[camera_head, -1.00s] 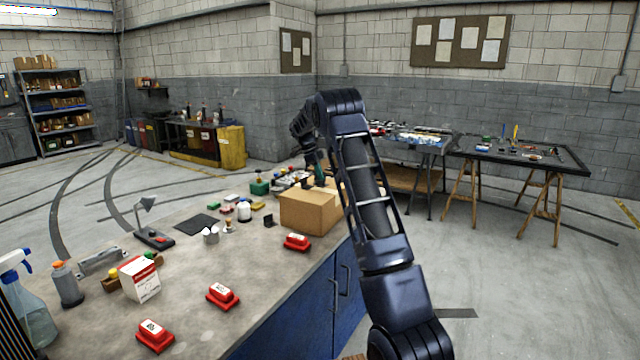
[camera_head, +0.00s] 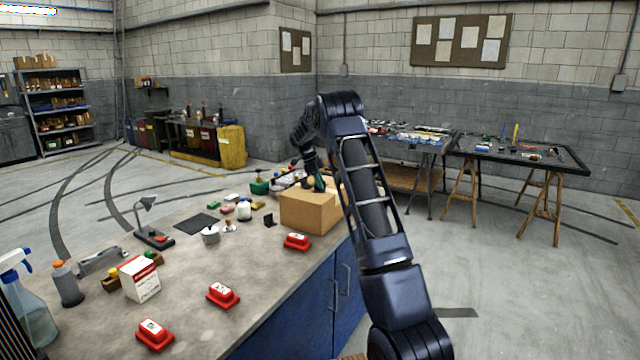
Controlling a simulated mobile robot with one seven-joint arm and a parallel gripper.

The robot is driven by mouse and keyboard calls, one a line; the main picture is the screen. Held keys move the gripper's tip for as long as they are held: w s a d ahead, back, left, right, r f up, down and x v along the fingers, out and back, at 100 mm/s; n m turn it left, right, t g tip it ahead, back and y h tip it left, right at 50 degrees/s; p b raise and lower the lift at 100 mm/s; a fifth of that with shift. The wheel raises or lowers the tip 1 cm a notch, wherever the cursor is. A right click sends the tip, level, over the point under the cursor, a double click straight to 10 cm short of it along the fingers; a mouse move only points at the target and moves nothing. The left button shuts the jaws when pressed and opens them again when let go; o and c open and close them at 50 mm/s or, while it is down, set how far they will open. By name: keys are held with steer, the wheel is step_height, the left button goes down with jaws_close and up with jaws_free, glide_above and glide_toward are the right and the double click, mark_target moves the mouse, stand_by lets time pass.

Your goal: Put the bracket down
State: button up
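My arm reaches over the workbench (camera_head: 190,285), and its end bends down behind the cardboard box (camera_head: 308,212). My gripper (camera_head: 312,183) is small and dark there, just above or behind the box's top edge. The box hides its fingertips, so I cannot tell whether it is open or shut, or whether it holds the bracket. A small black angled piece (camera_head: 269,220) stands on the bench just left of the box, apart from the gripper. It may be a bracket, but it is too small to be sure.
Red blocks with white labels (camera_head: 223,295) stand along the bench's near edge. A white-and-red carton (camera_head: 139,279), a spray bottle (camera_head: 30,310) and a small lamp (camera_head: 150,220) are at the left. Small parts crowd the far end.

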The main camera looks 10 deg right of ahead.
steer(key=v, duration=1.2)
steer(key=s+d+r+n+t+y, duration=0.1)
steer(key=s+r+n, duration=0.2)
steer(key=s+r, duration=0.3)
steer(key=s+d+r+n, duration=0.2)
steer(key=s+r+n, duration=0.15)
steer(key=s, duration=0.45)
steer(key=s+r+n+t+y, duration=0.15)
steer(key=s+n, duration=0.35)
steer(key=s, duration=1)
steer(key=s+n+t+y, duration=0.15)
steer(key=s+n, duration=0.35)
steer(key=s, duration=1.1)
steer(key=s+a+f+n+t, duration=0.1)
steer(key=s+f+n, duration=0.5)
steer(key=s, duration=0.8)
steer(key=shift+s+f+t, duration=0.25)
steer(key=shift+f+t, duration=0.35)
steer(key=shift+f, duration=0.7)
